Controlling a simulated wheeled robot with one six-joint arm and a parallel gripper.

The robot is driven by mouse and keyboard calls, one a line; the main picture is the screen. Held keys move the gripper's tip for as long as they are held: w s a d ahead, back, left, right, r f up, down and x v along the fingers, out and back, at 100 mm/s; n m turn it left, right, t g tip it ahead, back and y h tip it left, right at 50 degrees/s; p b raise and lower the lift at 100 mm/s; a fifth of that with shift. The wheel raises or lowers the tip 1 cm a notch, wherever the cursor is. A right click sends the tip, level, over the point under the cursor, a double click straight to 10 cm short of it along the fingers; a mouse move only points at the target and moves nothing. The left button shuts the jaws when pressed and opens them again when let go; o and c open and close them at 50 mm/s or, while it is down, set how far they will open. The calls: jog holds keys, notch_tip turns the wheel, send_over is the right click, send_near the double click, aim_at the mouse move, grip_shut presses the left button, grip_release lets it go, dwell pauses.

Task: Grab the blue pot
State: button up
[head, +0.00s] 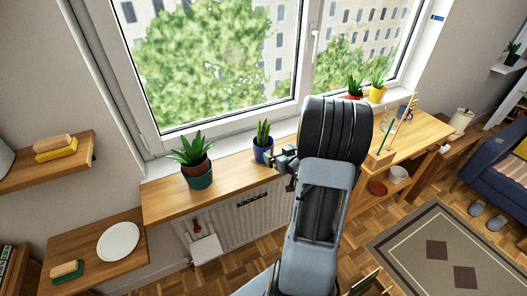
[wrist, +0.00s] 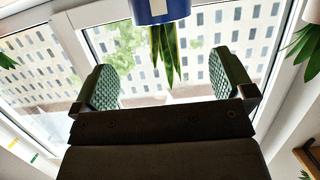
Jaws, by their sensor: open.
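The blue pot (head: 262,155) holds a spiky green plant and stands upright on the wooden sill board below the window. My gripper (head: 282,160) is just right of the pot in the head view, partly hidden by my own arm. In the wrist view, which is upside down, the blue pot (wrist: 162,10) shows at the top edge with a white patch, its leaves hanging down in the picture. My open gripper (wrist: 166,62) has one green-padded finger on each side of the leaves. The fingers look empty, and I cannot tell whether they touch the plant.
Red (head: 355,97) and yellow (head: 376,95) pots and a blue mug (head: 403,112) are farther right. The window (head: 220,60) is close behind.

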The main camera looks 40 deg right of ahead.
aim_at(271, 147)
jog(key=x, duration=0.7)
jog(key=shift+p, duration=0.4)
jog(key=shift+p+x, duration=1)
jog(key=shift+x, duration=1.65)
jog(key=shift+a, duration=0.15)
jog(key=shift+r, duration=0.1)
jog(key=shift+c, duration=0.2)
jog(key=c, duration=1)
jog(key=shift+c, duration=0.8)
jog(key=shift+r, duration=0.1)
